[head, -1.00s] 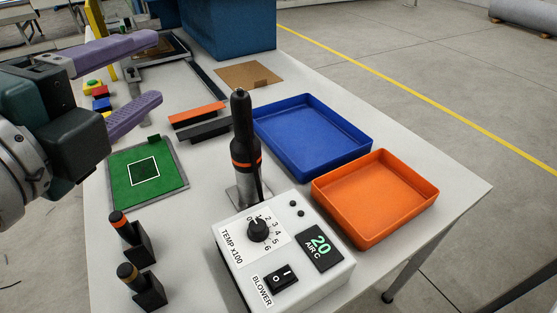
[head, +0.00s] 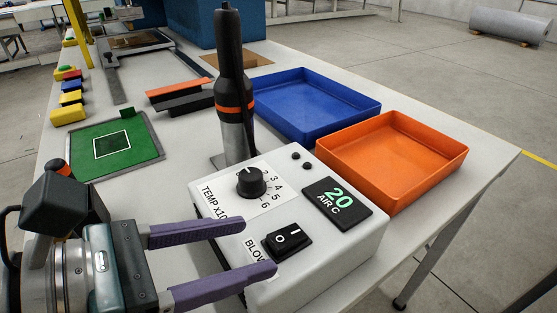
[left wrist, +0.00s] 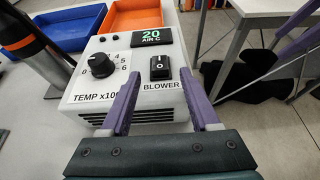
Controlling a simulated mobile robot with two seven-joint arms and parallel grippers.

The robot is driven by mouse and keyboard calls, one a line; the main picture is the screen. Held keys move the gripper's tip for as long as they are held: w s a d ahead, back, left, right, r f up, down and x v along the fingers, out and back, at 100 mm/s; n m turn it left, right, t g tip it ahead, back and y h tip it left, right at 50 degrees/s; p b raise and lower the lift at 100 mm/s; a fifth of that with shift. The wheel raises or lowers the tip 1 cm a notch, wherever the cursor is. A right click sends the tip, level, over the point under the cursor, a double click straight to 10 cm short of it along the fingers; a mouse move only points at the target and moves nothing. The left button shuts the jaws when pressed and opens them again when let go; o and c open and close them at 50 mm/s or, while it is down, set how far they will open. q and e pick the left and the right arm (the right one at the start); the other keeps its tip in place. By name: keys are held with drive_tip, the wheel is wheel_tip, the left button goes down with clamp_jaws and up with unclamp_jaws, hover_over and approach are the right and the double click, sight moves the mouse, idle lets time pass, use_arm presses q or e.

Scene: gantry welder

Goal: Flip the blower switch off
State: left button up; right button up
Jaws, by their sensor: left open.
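The blower switch (head: 287,240) is a black rocker marked 0 and I on top of the white hot-air station (head: 330,258). It also shows in the left wrist view (left wrist: 160,68), above the BLOWER label. My left gripper (head: 260,243) is open, its two purple fingers spread in front of the station's front face. One finger hides part of the BLOWER label in the head view. The fingers hold nothing; whether they touch the station I cannot tell. The display (head: 337,203) reads 20 AIR C.
The temperature knob (head: 251,182) sits left of the switch. The black hot-air handpiece (head: 232,90) stands upright behind the station. An orange tray (head: 395,190) and a blue tray (head: 312,130) lie behind and right. A green board (head: 85,165) lies at left.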

sight(284, 238)
use_arm(q)
drive_tip(key=x, duration=0.4)
drive_tip(key=shift+w+d+f, duration=0.15)
drive_tip(key=shift+w+d, duration=0.1)
drive_tip(key=shift+d, duration=0.05)
drive_tip(key=shift+c, duration=0.3)
clamp_jaws()
